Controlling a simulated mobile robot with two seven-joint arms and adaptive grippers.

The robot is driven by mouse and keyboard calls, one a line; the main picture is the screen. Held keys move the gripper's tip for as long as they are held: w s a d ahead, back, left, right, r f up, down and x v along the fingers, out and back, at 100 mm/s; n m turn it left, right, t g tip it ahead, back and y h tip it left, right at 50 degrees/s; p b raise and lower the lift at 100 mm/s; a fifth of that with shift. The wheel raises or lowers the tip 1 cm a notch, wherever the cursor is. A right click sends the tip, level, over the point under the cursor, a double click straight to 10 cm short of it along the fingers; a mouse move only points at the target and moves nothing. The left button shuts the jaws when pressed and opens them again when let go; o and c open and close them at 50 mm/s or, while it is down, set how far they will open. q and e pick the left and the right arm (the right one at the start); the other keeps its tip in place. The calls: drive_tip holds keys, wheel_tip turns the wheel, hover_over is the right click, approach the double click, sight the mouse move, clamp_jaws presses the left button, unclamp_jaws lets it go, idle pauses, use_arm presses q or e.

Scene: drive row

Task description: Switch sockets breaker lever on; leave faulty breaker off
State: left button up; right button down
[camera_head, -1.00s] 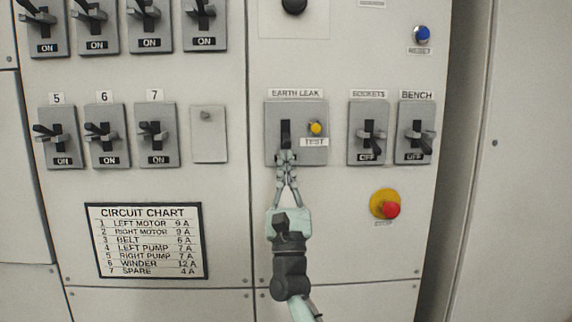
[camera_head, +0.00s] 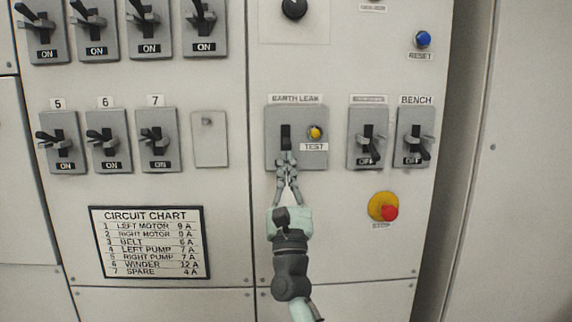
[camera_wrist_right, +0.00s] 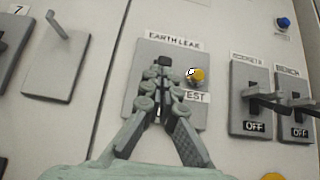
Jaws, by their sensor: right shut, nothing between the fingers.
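The sockets breaker (camera_head: 368,138) is a grey plate with a dark lever, and its label reads OFF. It also shows in the right wrist view (camera_wrist_right: 254,100), again marked OFF. The bench breaker (camera_head: 415,138) to its right also reads OFF. The earth leak breaker (camera_head: 308,160) has a yellow test button (camera_head: 315,132) and a dark lever slot; its lever is largely hidden behind my gripper. My right gripper (camera_head: 287,160) is shut and empty in front of the lower part of the earth leak plate. Whether it touches the lever I cannot tell. My left gripper is not in view.
Rows of breakers marked ON, such as breaker 7 (camera_head: 158,140), fill the left panel above a circuit chart (camera_head: 150,242). A blank plate (camera_head: 210,138) lies left of earth leak. A red stop button (camera_head: 389,212) sits below sockets and bench; a blue reset button (camera_head: 423,39) is above.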

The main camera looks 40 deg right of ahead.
sight(286, 148)
drive_tip(key=shift+s+a+r+p, duration=0.1)
drive_tip(key=shift+s+r+p, duration=0.1)
drive_tip(key=shift+r, duration=0.75)
drive_tip(key=shift+s+a+r+p, duration=0.1)
drive_tip(key=shift+r+p, duration=0.1)
drive_tip(key=shift+r, duration=0.75)
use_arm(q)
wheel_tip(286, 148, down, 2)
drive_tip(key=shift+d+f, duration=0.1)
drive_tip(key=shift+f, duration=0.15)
use_arm(e)
drive_tip(key=shift+f, duration=0.1)
